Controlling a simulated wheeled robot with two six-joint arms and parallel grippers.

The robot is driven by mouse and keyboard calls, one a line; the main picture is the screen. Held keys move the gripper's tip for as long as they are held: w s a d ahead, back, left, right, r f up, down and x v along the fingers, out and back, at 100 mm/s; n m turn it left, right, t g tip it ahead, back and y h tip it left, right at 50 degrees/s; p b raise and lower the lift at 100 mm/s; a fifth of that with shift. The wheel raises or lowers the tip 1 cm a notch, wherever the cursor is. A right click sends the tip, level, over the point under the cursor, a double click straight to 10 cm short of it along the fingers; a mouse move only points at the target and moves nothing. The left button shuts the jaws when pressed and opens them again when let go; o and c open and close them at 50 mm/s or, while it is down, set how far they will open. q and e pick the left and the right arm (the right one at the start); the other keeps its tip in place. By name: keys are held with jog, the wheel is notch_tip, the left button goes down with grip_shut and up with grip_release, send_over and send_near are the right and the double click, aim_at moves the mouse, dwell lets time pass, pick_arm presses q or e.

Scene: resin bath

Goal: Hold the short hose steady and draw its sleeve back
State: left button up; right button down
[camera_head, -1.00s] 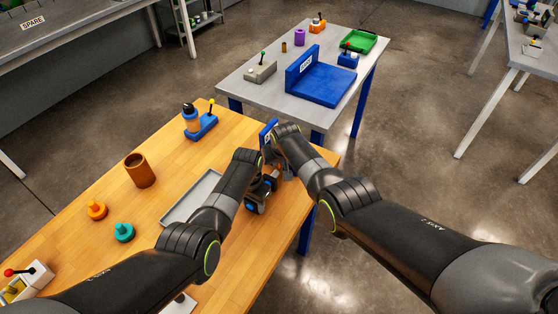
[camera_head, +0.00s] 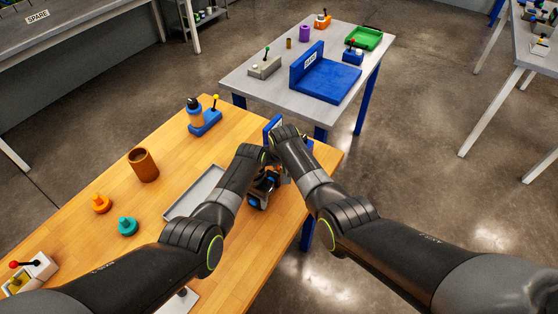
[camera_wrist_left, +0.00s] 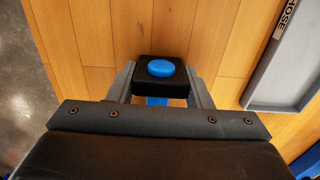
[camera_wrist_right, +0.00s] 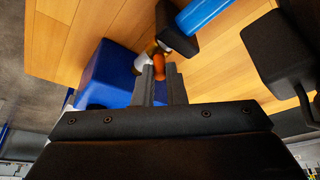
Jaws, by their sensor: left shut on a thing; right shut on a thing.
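The short hose shows as a blue tube (camera_wrist_right: 205,12) with a black block-shaped end in the right wrist view. In the left wrist view, a black block with a round blue face (camera_wrist_left: 160,68) sits between the fingers of my left gripper (camera_wrist_left: 160,88), which is shut on it. My right gripper (camera_wrist_right: 161,78) is shut on a small orange piece, which I take for the sleeve (camera_wrist_right: 161,70), beside a whitish part near the hose's black end. In the head view, the hose (camera_head: 254,202) is largely hidden by my wrists.
A grey tray (camera_head: 180,211) marked HOSE lies left of my grippers. A blue fixture (camera_wrist_right: 108,78) stands close by my right gripper. A brown cup (camera_head: 144,166), an orange knob (camera_head: 101,204) and a teal knob (camera_head: 127,226) stand farther left on the wooden table.

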aim_at(277, 171)
pick_arm(q)
jog(key=shift+w, duration=0.1)
pick_arm(e)
jog(key=shift+s+a+f, duration=0.1)
jog(key=shift+s+a, duration=0.05)
jog(key=c, duration=1.7)
grip_release()
jog(key=shift+c, duration=0.2)
jog(key=shift+r, duration=0.6)
notch_tip(277, 171, up, 9)
jog(key=shift+f, duration=0.1)
pick_arm(q)
jog(key=o, duration=1.2)
jog(key=shift+r, duration=0.1)
